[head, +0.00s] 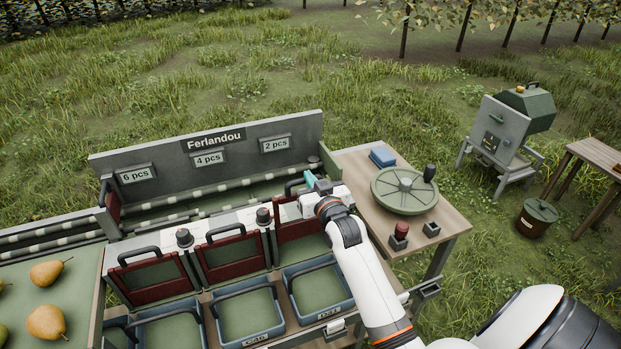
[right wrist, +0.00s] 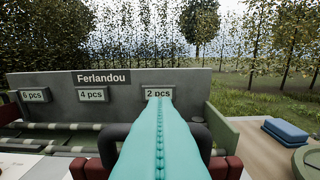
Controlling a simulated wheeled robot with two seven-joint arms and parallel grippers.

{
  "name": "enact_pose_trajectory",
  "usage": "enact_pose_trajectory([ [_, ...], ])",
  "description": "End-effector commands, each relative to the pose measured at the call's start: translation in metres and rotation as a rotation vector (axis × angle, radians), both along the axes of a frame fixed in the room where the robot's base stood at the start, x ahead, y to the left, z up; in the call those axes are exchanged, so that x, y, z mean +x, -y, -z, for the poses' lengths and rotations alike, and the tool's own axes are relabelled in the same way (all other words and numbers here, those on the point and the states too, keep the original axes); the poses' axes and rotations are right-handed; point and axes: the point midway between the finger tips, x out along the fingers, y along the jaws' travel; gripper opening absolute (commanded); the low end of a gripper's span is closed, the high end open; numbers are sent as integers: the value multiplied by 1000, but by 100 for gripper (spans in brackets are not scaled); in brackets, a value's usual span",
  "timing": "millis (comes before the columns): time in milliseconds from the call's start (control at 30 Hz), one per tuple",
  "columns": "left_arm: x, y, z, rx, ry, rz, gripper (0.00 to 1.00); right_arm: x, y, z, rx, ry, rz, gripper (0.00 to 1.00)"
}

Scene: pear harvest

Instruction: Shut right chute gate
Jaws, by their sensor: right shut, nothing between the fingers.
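The right chute gate (head: 298,231) is a dark red panel with a dark arched handle, below the "2 pcs" sign. Its handle (head: 289,187) appears to stand higher above its panel line than those of the other two gates. My right gripper (head: 309,180) has teal fingers, shut and empty, at the top of this gate beside the handle. In the right wrist view the shut fingers (right wrist: 160,140) cover the middle of the dark handle (right wrist: 108,148), with red gate parts (right wrist: 226,166) below. Whether they touch it I cannot tell. My left gripper is out of view.
The middle gate (head: 231,257) and left gate (head: 152,279) stand alongside. Blue bins (head: 318,313) sit below. A side table to the right holds a green handwheel (head: 404,191), a blue block (head: 382,157) and a red knob (head: 401,230). Pears (head: 47,322) lie at left.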

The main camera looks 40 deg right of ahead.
Motion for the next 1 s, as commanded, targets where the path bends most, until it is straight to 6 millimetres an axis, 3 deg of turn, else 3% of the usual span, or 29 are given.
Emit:
enact_pose_trajectory([
  [433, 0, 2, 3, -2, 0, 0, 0, 0, 0, 9, 0, -2, 0, 0],
  [800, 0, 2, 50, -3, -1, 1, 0, 0, -1, 97, 2, -8, -1, 0],
  [1000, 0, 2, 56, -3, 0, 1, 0, 0, -1, 111, 1, -6, -1, 0],
])
